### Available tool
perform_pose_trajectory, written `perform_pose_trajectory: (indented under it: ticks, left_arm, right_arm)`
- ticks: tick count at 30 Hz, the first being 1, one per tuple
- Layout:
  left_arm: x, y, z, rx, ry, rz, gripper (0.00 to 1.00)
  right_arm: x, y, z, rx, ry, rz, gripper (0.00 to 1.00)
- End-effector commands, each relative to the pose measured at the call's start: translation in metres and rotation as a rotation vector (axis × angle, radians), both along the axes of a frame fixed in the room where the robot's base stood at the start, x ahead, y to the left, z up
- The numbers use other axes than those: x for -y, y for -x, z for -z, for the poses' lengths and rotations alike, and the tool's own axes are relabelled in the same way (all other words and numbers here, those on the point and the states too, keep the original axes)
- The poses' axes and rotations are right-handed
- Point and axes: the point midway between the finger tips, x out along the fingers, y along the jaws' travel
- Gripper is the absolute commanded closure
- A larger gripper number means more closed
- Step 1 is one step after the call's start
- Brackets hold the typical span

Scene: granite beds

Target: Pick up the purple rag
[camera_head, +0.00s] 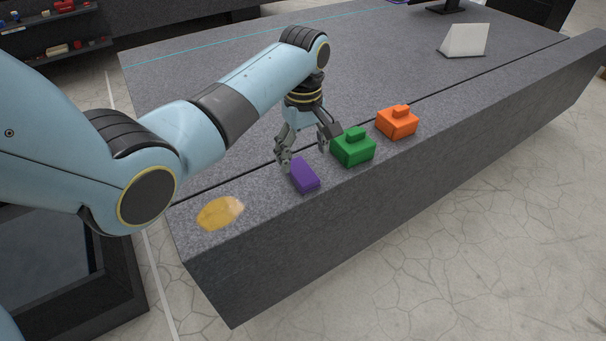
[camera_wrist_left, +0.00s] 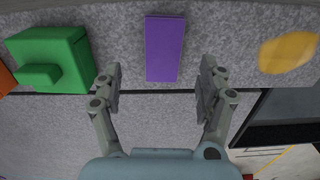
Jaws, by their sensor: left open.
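The purple rag (camera_head: 304,175) is a small folded block lying on the granite ledge near its front edge. In the left wrist view the rag (camera_wrist_left: 164,48) lies at the top middle, between the lines of the two fingers and beyond their tips. My left gripper (camera_head: 303,149) is open and empty, pointing down just behind the rag in the head view; the left wrist view also shows its spread fingers (camera_wrist_left: 160,88). I cannot tell its exact height above the granite. My right gripper is in neither view.
A green block with a knob (camera_head: 353,149) stands close to the right of the rag, and a similar orange one (camera_head: 398,123) farther right. A yellowish flat patch (camera_head: 220,213) lies to the left. A white wedge (camera_head: 463,40) stands at the back right. The ledge drops off in front.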

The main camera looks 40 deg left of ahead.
Motion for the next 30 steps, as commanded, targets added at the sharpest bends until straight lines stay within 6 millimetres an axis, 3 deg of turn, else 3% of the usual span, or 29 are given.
perform_pose_trajectory:
  ticks: [9, 19, 30]
  left_arm:
    - [-0.001, 0.004, 0.046, -0.001, 0.000, 0.001, 0.25]
    - [-0.001, 0.003, 0.051, 0.001, 0.000, 0.001, 0.25]
    - [-0.001, 0.004, 0.051, 0.000, -0.001, 0.001, 0.73]
  right_arm:
    - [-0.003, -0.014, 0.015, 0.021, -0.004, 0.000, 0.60]
    - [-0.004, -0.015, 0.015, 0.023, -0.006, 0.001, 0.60]
    - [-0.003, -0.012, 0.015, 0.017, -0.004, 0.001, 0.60]
